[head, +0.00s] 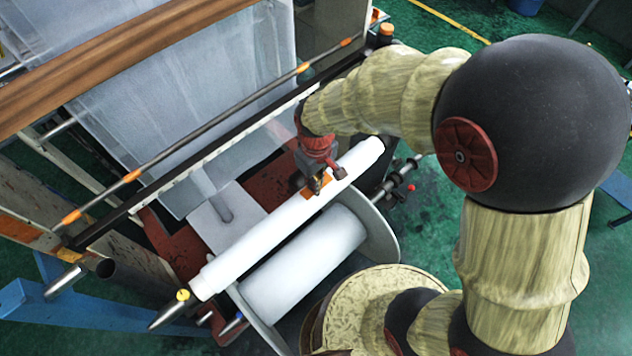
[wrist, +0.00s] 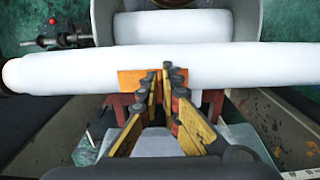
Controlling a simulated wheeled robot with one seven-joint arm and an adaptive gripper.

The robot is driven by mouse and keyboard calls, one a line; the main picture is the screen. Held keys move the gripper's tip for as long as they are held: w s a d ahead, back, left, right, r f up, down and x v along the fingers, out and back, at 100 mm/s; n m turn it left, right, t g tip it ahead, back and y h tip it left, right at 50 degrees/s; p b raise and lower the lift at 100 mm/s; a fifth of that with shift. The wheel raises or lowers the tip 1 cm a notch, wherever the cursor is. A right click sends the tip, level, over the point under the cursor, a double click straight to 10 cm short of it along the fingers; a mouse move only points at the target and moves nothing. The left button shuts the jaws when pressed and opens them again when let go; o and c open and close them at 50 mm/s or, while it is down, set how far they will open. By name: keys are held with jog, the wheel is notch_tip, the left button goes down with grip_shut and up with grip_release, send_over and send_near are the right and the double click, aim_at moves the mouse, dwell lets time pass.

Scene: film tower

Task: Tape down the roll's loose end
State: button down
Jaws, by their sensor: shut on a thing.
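The long white roll (head: 285,222) lies slantwise across the machine in the head view and runs across the wrist view (wrist: 245,65). I cannot make out its loose end. A small orange piece of tape (wrist: 130,80) lies flat against or right at the roll's near side; it also shows in the head view (head: 320,186). My gripper (wrist: 166,72) is shut on the tape, its yellow fingers close together at the roll. In the head view my gripper (head: 317,184) is over the roll's upper half. The fingers hide part of the tape.
A second, thicker white roll (head: 305,265) sits beside the long one, by a grey round end plate (head: 375,235). A bar with orange bands (head: 215,135) and a clear film sheet (head: 190,100) stand behind. A shaft with a red knob (wrist: 53,20) sticks out nearby.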

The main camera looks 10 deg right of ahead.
dwell(0.3)
jog(key=c, duration=2)
grip_release()
jog(key=shift+o, duration=0.4)
notch_tip(320, 180, up, 12)
jog(key=s+d+f+m+t+b, duration=0.5)
jog(key=s+d+f+b, duration=0.3)
jog(key=b, duration=1.3)
jog(key=s+d+m, duration=0.1)
jog(key=s+d, duration=0.2)
jog(key=d, duration=0.1)
jog(key=shift+s+d+f+m+t, duration=0.15)
jog(key=shift+d+f+m+t, duration=0.15)
jog(key=shift+m, duration=0.1)
